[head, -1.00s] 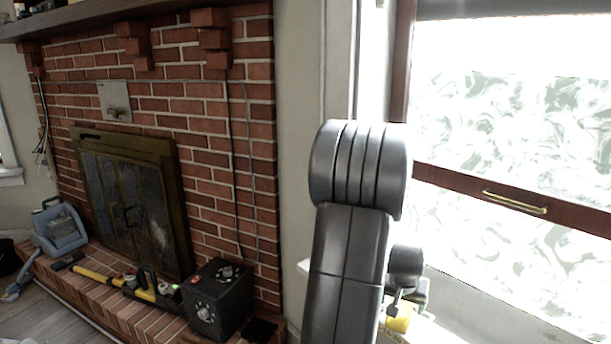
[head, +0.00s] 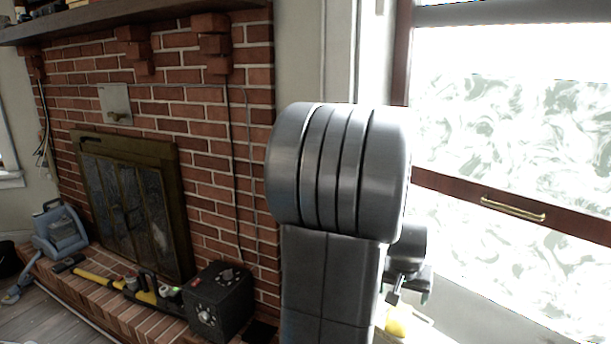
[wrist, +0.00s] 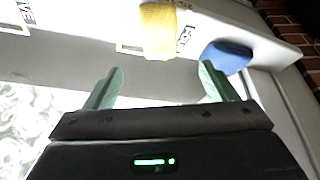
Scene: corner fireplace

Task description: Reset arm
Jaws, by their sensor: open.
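My gripper (wrist: 160,85) shows in the wrist view with its two greenish fingers spread apart and nothing between them. A yellow object (wrist: 158,30) lies on the white window ledge (wrist: 225,22) beyond the fingers. A blue object (wrist: 226,56) is near the right fingertip; I cannot tell whether they touch. In the head view my arm stands in front of the wall beside the window and hides most of my gripper. The yellow object (head: 400,321) shows partly below it, on the sill.
A brick fireplace (head: 190,120) with a glass-doored insert (head: 128,205) is on the left. On its hearth are a black box (head: 218,300), a yellow level-like tool (head: 95,276) and a blue machine (head: 60,232). A bright window (head: 510,130) with a brass handle (head: 513,208) is on the right.

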